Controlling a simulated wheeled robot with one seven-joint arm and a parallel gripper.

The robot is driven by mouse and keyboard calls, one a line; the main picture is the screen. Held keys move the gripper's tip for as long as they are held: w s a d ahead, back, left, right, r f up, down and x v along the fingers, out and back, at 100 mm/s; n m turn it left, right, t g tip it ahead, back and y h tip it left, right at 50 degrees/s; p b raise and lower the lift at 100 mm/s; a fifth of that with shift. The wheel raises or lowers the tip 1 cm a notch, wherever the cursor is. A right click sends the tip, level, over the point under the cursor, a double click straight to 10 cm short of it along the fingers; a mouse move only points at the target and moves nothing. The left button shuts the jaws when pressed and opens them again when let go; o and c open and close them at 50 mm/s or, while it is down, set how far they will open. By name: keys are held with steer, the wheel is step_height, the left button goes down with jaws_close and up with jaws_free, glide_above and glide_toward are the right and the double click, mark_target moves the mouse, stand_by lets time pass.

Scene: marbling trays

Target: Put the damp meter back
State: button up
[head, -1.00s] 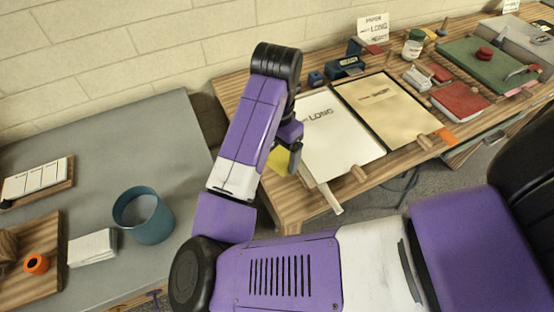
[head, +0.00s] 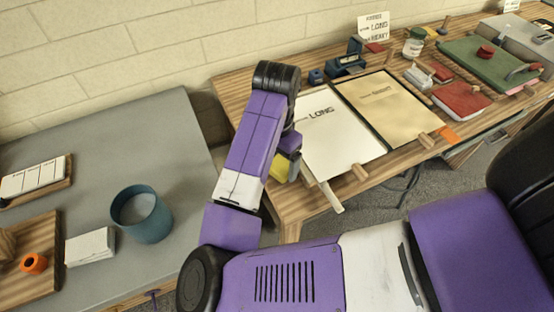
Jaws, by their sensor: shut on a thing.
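My gripper (head: 288,160) is over the left end of the wooden table, left of the white board marked LONG (head: 335,132). It is partly hidden behind my own purple arm. A yellow blocky object (head: 280,167) is at its fingers and is held there. This may be the damp meter, but its face and any markings are hidden. I cannot tell whether its lower end touches the wooden table (head: 300,205).
A tan board (head: 388,108) lies beside the white one. Behind are a dark blue device (head: 347,64), a lettered card (head: 373,27) and a jar (head: 413,43). A red book (head: 461,100) lies right. The grey table (head: 110,140) holds a teal bucket (head: 141,214).

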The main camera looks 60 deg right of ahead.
steer(key=o, duration=1)
steer(key=shift+r, duration=0.1)
